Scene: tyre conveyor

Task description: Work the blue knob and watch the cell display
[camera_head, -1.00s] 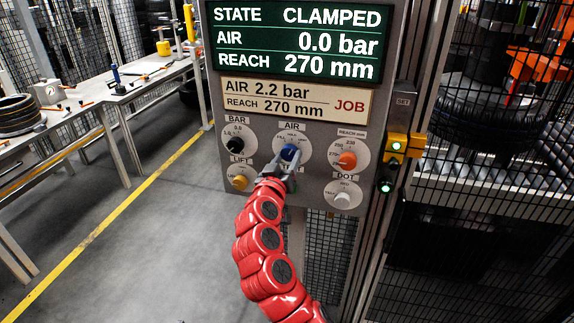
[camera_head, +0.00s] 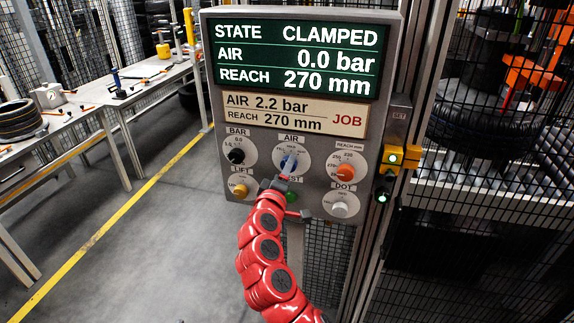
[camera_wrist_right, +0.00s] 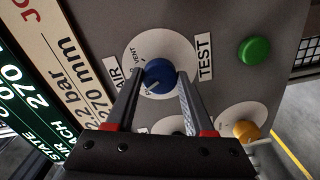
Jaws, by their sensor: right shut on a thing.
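The blue knob (camera_head: 288,163) labelled AIR sits on the upper middle dial of the grey control panel (camera_head: 210,60). My right gripper (camera_head: 286,171) is shut on the blue knob, coming from below on the red arm. In the wrist view the two fingers flank the blue knob (camera_wrist_right: 159,74), whose white dial shows the word VENT. The cell display (camera_head: 296,58) reads STATE CLAMPED, AIR 0.0 bar, REACH 270 mm. The job card (camera_head: 295,112) below it reads AIR 2.2 bar, REACH 270 mm. My left gripper is out of view.
A black knob (camera_head: 236,156), orange knob (camera_head: 345,172), yellow knob (camera_head: 239,190), white knob (camera_head: 339,209) and green button (camera_head: 292,197) surround the blue knob. A mesh fence (camera_head: 475,190) stands right. A workbench (camera_head: 150,84) is at left, with open floor before it.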

